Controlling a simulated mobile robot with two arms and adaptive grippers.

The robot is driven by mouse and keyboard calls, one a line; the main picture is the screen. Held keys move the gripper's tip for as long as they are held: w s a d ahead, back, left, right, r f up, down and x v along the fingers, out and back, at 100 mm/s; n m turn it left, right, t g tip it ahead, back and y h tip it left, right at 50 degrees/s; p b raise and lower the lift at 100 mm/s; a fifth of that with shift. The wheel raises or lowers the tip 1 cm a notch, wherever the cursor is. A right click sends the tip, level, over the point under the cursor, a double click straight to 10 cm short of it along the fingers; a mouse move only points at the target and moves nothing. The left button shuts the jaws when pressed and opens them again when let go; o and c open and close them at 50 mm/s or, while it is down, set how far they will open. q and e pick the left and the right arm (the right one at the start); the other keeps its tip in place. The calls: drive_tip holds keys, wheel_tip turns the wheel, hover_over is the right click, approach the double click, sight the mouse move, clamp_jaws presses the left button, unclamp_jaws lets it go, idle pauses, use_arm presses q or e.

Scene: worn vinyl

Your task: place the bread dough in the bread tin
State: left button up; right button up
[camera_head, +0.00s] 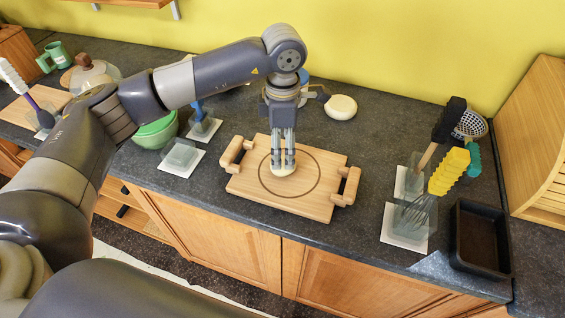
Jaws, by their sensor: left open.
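The bread dough (283,171) looks like a small pale round lump on the wooden board (318,210), inside the dark circle marked on it. My left gripper (283,160) points straight down over it, its fingers open. The fingertips are at or just above the dough and partly hide it. I cannot tell whether they touch it. The bread tin (483,265) is a black rectangular pan at the right end of the counter, and it looks empty. My right gripper is not in view.
A white round lump (341,107) lies behind the board. A green bowl (156,133) is left of the board. A wooden rack (545,135) stands behind the tin.

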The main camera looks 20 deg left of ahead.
sight(282, 162)
use_arm(q)
wheel_tip(282, 162, down, 5)
drive_tip(key=p, duration=0.2)
drive_tip(key=shift+s+a+r+p, duration=0.1)
drive_tip(key=shift+p, duration=0.2)
drive_tip(key=shift+f, duration=0.2)
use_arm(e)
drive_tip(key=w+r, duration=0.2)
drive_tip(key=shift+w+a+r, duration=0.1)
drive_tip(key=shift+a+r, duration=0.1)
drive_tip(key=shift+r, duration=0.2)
use_arm(q)
drive_tip(key=c, duration=1.2)
drive_tip(key=shift+c, duration=0.6)
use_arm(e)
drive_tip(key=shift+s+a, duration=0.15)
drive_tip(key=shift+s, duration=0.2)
use_arm(q)
drive_tip(key=shift+r, duration=0.1)
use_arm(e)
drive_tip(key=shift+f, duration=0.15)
